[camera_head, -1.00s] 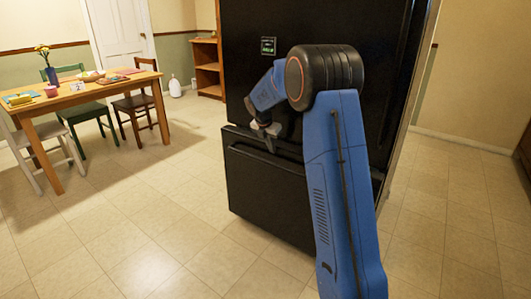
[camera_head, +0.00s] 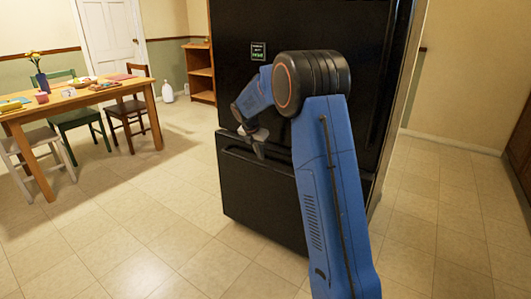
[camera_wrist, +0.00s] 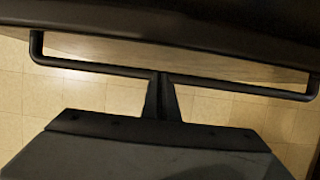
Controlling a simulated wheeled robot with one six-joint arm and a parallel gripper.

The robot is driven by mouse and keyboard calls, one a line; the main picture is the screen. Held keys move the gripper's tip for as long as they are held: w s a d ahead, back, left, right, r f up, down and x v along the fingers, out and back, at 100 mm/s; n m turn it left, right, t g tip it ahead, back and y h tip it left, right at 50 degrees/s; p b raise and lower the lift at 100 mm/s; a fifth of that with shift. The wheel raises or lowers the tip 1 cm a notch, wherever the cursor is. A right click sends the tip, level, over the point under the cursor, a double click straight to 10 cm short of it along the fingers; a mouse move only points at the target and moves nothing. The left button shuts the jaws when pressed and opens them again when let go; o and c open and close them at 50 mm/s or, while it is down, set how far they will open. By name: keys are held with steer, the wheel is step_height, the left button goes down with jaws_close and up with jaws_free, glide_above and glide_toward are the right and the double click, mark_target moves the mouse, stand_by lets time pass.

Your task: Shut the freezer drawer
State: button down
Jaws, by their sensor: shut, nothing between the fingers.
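The freezer drawer (camera_head: 262,203) is the black lower front of the tall fridge. Its horizontal bar handle (camera_head: 232,153) runs along the upper part of the front. How far the drawer stands out is hard to tell. My gripper (camera_head: 262,154) is at the handle, in front of the drawer. In the wrist view the bar handle (camera_wrist: 95,67) crosses the picture below a dark edge. There my gripper (camera_wrist: 162,77) has its fingertips together at the middle of the bar, seemingly touching it, with nothing between them.
The black fridge body (camera_head: 240,85) rises above the drawer. A wooden table (camera_head: 80,98) with chairs stands at the left. A wooden shelf (camera_head: 200,72) and a white jug (camera_head: 168,92) are at the back. The tiled floor (camera_head: 140,210) left of the drawer is clear.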

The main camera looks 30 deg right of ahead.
steer(key=v, duration=1)
steer(key=s+d+f+m+h, duration=0.1)
steer(key=s+d+f+h, duration=0.1)
steer(key=s+f+h, duration=0.55)
steer(key=n+t+h, duration=0.1)
steer(key=t, duration=0.4)
glide_toward(287, 153)
steer(key=d+f, duration=0.1)
steer(key=w+d+f, duration=0.1)
steer(key=f, duration=0.1)
steer(key=shift+w+d+f, duration=0.15)
steer(key=shift+d+f, duration=0.1)
steer(key=shift+d, duration=0.05)
steer(key=shift+w+d, duration=0.45)
steer(key=shift+d, duration=0.3)
steer(key=shift+d, duration=0.1)
steer(key=w+d, duration=0.2)
steer(key=d, duration=0.1)
steer(key=shift+d, duration=0.3)
steer(key=shift+w+r, duration=0.15)
